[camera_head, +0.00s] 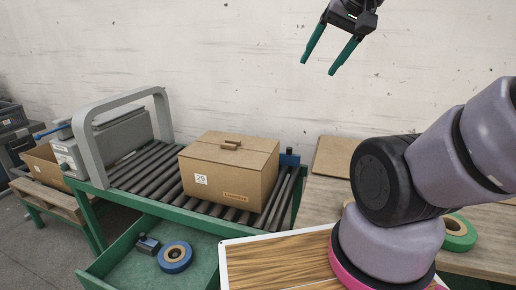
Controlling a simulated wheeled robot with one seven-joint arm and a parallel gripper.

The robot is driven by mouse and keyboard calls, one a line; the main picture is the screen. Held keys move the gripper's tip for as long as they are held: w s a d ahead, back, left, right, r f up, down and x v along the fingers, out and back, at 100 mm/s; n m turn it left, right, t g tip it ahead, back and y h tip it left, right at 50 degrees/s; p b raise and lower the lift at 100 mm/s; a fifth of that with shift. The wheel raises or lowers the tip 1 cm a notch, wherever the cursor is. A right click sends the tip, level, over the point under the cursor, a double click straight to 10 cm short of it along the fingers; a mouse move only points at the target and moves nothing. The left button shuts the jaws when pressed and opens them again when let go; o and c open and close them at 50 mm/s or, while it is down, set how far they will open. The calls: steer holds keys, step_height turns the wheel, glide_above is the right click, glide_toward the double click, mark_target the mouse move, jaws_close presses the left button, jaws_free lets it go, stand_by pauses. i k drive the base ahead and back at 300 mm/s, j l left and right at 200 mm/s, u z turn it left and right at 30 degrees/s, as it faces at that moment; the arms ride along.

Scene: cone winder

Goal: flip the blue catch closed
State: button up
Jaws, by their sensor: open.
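My gripper (320,66) is high at the top of the view, in front of the pale wall. Its two green fingers are apart, point down to the left, and hold nothing. A small blue part (290,157) sits at the right end of the roller conveyor, behind the carton's right side; its lower portion is partly hidden. A blue lever (52,131) sticks out to the left from the grey machine at the far left. I cannot tell which of these is the catch, or its position. My gripper is well apart from both.
A closed carton (222,178) stands on the conveyor rollers (150,168). A grey arch (88,140) spans the conveyor at left. The green tray (120,258) below holds a blue-rimmed roll (175,257) and a small dark device (147,244). A wooden table (480,255) is at right.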

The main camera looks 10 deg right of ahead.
mark_target(144, 240)
steer(key=j+u, duration=0.75)
steer(key=i+u, duration=0.15)
